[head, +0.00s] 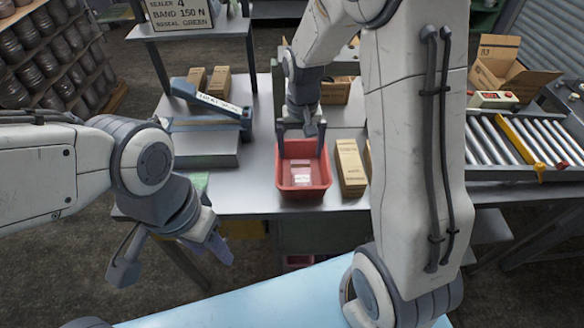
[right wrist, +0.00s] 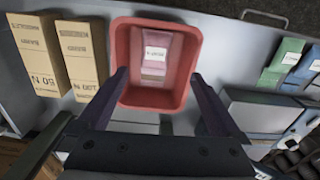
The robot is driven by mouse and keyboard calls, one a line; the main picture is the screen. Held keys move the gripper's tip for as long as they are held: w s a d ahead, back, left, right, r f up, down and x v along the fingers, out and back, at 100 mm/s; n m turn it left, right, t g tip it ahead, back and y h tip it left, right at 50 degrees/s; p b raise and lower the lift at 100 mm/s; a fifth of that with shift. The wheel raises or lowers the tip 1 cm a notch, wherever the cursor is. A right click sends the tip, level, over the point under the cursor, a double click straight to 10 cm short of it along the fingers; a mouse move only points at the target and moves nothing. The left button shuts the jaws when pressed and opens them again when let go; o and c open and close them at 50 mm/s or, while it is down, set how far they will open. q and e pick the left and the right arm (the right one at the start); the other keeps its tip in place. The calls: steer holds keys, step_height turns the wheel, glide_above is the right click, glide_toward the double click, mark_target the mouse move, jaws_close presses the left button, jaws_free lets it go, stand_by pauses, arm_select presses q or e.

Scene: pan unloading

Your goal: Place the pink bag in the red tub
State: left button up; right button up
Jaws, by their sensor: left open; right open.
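The red tub (head: 281,182) stands on the grey metal table in the head view. In the right wrist view the red tub (right wrist: 120,50) is seen from above. The pink bag (right wrist: 175,52), with a white label, lies inside the tub on its floor; it shows faintly in the head view (head: 302,181). My right gripper (head: 302,140) is open above the tub, pointing down, with nothing between its fingers; in the right wrist view its fingers (right wrist: 160,80) are spread apart over the tub. My left gripper (head: 174,264) is open and empty, low at the left, off the table's front edge.
Tan cartons (head: 350,167) stand close beside the tub on its right. A grey sealer (head: 205,150) is to its left. A green bag (right wrist: 281,60) and a blue bag (right wrist: 304,68) lie to the right in the right wrist view. A roller conveyor (head: 520,140) is at the right.

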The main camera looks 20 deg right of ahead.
steer(key=s+a+r+n, duration=0.5)
steer(key=s+a+r, duration=0.2)
steer(key=s+a, duration=0.4)
steer(key=s+a+n, duration=0.1)
steer(key=s+n, duration=0.1)
steer(key=s, duration=0.4)
steer(key=s+a+r+n+y, duration=0.1)
steer(key=s+n, duration=0.2)
steer(key=s, duration=0.3)
steer(key=shift+a+r, duration=0.3)
steer(key=shift+s, duration=0.1)
